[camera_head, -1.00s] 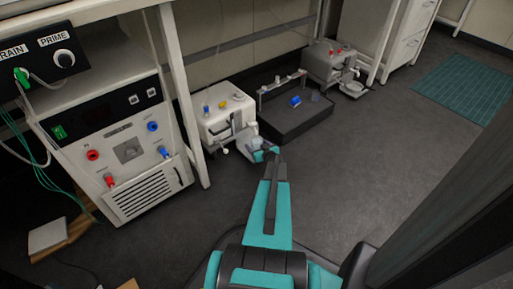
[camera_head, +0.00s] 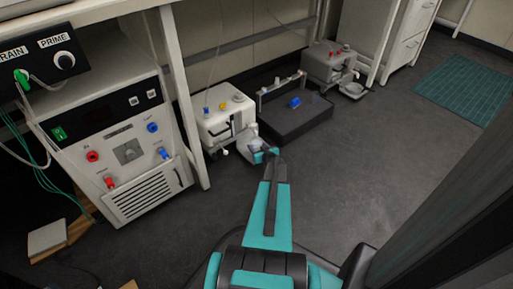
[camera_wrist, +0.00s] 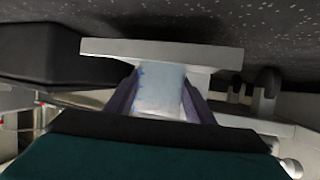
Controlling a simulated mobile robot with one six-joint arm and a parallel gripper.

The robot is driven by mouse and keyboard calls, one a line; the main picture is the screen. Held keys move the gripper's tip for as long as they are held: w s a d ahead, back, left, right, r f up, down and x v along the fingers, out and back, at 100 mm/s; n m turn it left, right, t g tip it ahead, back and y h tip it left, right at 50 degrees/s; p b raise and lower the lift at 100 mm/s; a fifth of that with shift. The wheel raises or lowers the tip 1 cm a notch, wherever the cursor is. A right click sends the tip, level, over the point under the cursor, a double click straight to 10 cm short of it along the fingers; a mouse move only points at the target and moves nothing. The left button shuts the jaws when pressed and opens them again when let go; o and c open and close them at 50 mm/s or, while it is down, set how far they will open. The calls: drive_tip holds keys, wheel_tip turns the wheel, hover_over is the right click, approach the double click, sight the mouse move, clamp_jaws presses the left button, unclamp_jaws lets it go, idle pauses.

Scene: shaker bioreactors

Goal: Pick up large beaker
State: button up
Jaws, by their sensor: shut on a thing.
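The large beaker (camera_wrist: 160,88) is a pale, translucent cylinder with small blue marks, seen between the two dark fingers of my gripper (camera_wrist: 160,100) in the wrist view. The fingers press against its left and right sides. In the head view the beaker (camera_head: 254,146) is small and partly hidden behind my gripper (camera_head: 267,153), in front of the white bioreactor. A flat pale platform (camera_wrist: 110,48) lies just beyond the beaker in the wrist view. I cannot tell whether the beaker rests on it or is clear of it.
The white bioreactor (camera_head: 226,116) stands just beyond the gripper, with a black shaker tray (camera_head: 300,120) to its right. A grey unit (camera_head: 328,60) stands farther back. A table leg (camera_head: 187,100) and a large control unit (camera_head: 125,150) are at left.

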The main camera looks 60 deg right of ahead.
drive_tip(key=shift+r, duration=0.2)
drive_tip(key=shift+r+p, duration=0.7)
drive_tip(key=shift+p, duration=0.05)
drive_tip(key=s+a+p, duration=0.2)
drive_tip(key=s+a, duration=0.1)
drive_tip(key=s, duration=0.1)
drive_tip(key=s+a+p, duration=0.2)
drive_tip(key=s+a, duration=0.1)
drive_tip(key=s, duration=0.2)
drive_tip(key=s+a+p, duration=0.1)
drive_tip(key=s+a, duration=0.2)
drive_tip(key=s, duration=0.1)
drive_tip(key=shift+s+a+p, duration=0.15)
drive_tip(key=shift+s+p, duration=0.15)
drive_tip(key=shift+p, duration=0.1)
drive_tip(key=shift+s+a+f, duration=0.1)
drive_tip(key=shift+s+a, duration=0.3)
drive_tip(key=shift+s, duration=0.25)
drive_tip(key=shift+s, duration=0.1)
